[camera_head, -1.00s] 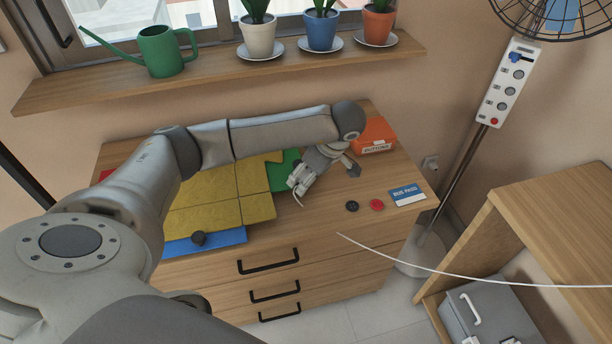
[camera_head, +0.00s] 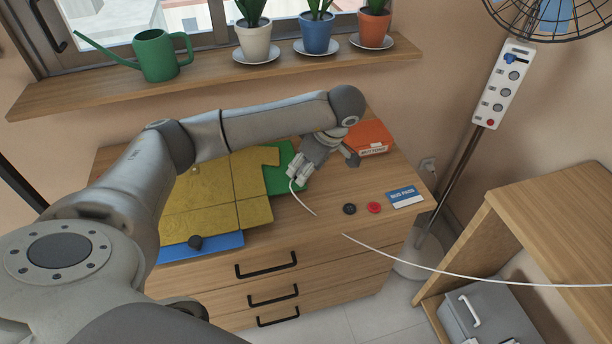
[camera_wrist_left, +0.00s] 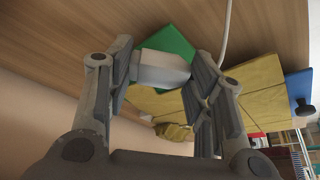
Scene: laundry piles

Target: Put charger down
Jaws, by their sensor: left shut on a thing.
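The white charger (camera_wrist_left: 160,68) is between the fingers of my left gripper (camera_wrist_left: 165,66) in the left wrist view. In the head view my left gripper (camera_head: 299,172) is shut on it, over the dresser top (camera_head: 335,192) just right of the green piece. Fingers mostly hide the charger there. I cannot tell whether it touches the wood. A white cable (camera_head: 301,203) trails from it toward the dresser front; it also shows in the left wrist view (camera_wrist_left: 227,35). My right gripper is not in view.
A folded yellow garment (camera_head: 215,195) lies left on green (camera_head: 285,165) and blue (camera_head: 220,243) pieces. An orange box (camera_head: 368,138), dark button (camera_head: 349,209), red button (camera_head: 374,207) and blue-white card (camera_head: 404,197) lie right. Bare wood lies between. Another cable stretch (camera_head: 450,276) crosses lower right.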

